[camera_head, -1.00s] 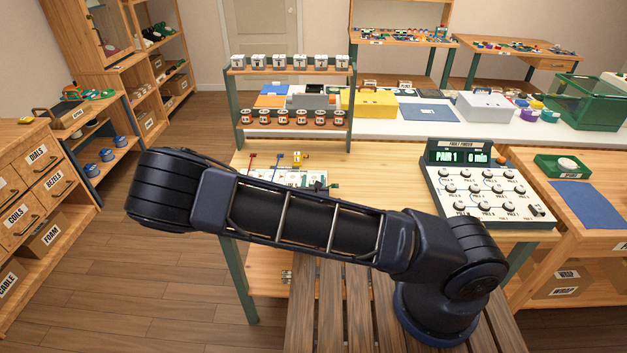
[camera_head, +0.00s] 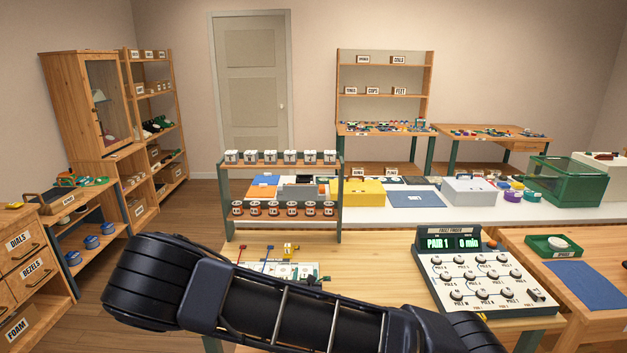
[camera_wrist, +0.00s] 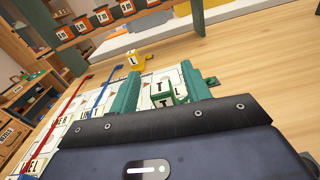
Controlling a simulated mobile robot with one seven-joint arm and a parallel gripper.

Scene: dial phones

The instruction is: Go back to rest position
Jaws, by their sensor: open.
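My gripper (camera_wrist: 158,84) shows in the wrist view with its two green fingers apart. A small white and green block lettered T (camera_wrist: 163,88) stands between the fingers; I cannot tell whether they touch it. Below the fingers is a white labelled board (camera_wrist: 92,113) with a red and a blue bar on it. In the head view my arm (camera_head: 270,305) stretches across the bottom, and the same board (camera_head: 290,270) lies just behind it on the wooden bench. My gripper is mostly hidden there.
A yellow piece (camera_wrist: 135,62) stands beyond the board. A two-tier rack (camera_head: 283,182) of small units stands at the bench's back. The fault finder panel (camera_head: 481,272) reads PAIR 1 on the right. Bare bench top (camera_head: 385,265) lies between board and panel.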

